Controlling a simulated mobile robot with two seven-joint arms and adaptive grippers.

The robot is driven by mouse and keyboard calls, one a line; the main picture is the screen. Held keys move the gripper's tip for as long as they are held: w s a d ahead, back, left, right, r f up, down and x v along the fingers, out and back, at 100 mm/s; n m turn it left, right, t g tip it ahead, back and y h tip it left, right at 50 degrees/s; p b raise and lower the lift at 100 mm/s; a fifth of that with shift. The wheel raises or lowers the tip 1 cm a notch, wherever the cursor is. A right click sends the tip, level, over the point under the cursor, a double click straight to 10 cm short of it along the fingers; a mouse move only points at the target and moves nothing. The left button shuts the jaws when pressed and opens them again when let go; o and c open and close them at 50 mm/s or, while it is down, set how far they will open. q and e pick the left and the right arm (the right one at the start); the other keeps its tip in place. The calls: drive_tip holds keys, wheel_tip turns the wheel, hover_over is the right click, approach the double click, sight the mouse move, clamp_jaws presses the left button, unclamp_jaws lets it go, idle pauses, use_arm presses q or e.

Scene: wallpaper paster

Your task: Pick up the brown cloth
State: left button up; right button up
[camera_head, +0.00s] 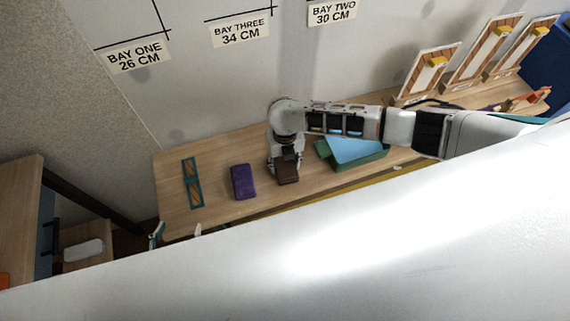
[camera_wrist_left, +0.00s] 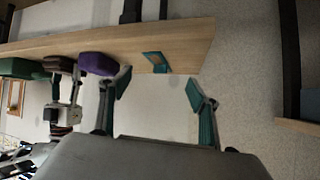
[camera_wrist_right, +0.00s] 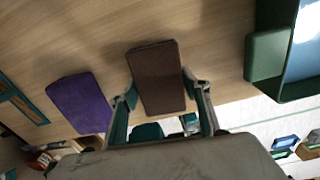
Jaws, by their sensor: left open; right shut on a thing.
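The brown cloth (camera_head: 288,176) is a folded, dark brown block at the table's middle. My right gripper (camera_head: 286,164) reaches down over it. In the right wrist view the cloth (camera_wrist_right: 157,78) sits between the two fingers of the right gripper (camera_wrist_right: 160,88), which are shut on its sides. Whether it touches the table or is slightly raised, I cannot tell. In the left wrist view the brown cloth (camera_wrist_left: 60,64) shows beside the purple one. My left gripper (camera_wrist_left: 159,88) is open and empty, off the table's front edge; its fingertips also show in the head view (camera_head: 178,232).
The purple folded cloth (camera_head: 243,181) lies just left of the brown cloth. A teal-framed piece (camera_head: 193,183) lies further left on the wooden table (camera_head: 170,185). A green tray (camera_head: 374,163) with a blue sheet stands close on the right. Upright framed boards (camera_head: 430,75) stand at the far right.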

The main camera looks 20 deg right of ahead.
sight(285, 163)
wheel_tip(285, 163, up, 20)
drive_tip(key=p, duration=0.4)
drive_tip(key=shift+f, duration=0.25)
drive_tip(key=shift+o, duration=0.6)
drive_tip(key=o, duration=0.3)
drive_tip(key=c, duration=0.4)
drive_tip(key=shift+c, duration=0.2)
